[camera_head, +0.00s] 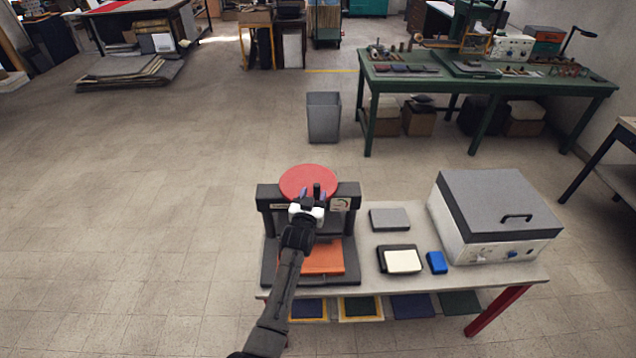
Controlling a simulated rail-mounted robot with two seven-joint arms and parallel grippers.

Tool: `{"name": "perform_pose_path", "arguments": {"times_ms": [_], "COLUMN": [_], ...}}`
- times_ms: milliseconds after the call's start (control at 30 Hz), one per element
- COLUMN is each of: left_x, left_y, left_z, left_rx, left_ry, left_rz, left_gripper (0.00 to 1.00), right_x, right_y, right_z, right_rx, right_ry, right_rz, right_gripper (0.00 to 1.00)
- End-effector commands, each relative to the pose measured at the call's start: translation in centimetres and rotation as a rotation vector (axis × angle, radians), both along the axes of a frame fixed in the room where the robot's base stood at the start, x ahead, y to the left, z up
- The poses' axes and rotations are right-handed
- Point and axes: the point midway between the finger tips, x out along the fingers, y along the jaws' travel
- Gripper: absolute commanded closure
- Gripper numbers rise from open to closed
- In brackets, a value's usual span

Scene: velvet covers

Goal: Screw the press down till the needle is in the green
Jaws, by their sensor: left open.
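A dark press (349,242) stands at the left end of the light worktable (398,286). A round red wheel (304,177) sits on top of its crossbar. A small pale gauge (341,204) is on the right part of the crossbar; its needle and green zone are too small to read. An orange plate (327,259) lies in the press below. My left gripper (313,194) is open at the front edge of the red wheel; I cannot tell whether it touches. My arm hides the middle of the press. My right gripper is not in view.
Right of the press lie a grey block (390,219), a black pad with a cream top (402,262) and a blue block (437,262). A large grey-lidded box (497,205) fills the table's right end. Open floor (150,240) lies to the left.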

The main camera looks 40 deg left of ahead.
Motion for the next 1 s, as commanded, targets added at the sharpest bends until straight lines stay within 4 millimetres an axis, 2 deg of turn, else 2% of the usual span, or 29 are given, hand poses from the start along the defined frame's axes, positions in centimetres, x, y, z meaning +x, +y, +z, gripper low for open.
{"name": "perform_pose_path", "arguments": {"times_ms": [200, 400, 600, 933, 1000], "left_x": [3.0, 4.6, 5.3, 5.4, 5.4], "left_y": [1.8, 2.7, 3.0, 3.1, 3.1], "left_z": [0.1, 0.0, 0.0, 0.0, 0.0], "left_rx": [0.000, 0.001, 0.000, 0.000, 0.000], "left_ry": [-0.001, 0.000, 0.000, 0.000, 0.000], "left_rz": [0.001, 0.001, 0.001, 0.001, 0.001], "left_gripper": [0.50, 0.50, 0.50, 0.50, 0.55], "right_x": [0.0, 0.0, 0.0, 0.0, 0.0], "right_y": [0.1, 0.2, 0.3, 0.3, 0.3], "right_z": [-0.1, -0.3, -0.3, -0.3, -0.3], "right_rx": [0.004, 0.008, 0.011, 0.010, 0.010], "right_ry": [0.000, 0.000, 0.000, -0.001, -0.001], "right_rz": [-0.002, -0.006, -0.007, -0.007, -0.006], "right_gripper": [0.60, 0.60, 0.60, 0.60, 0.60]}}
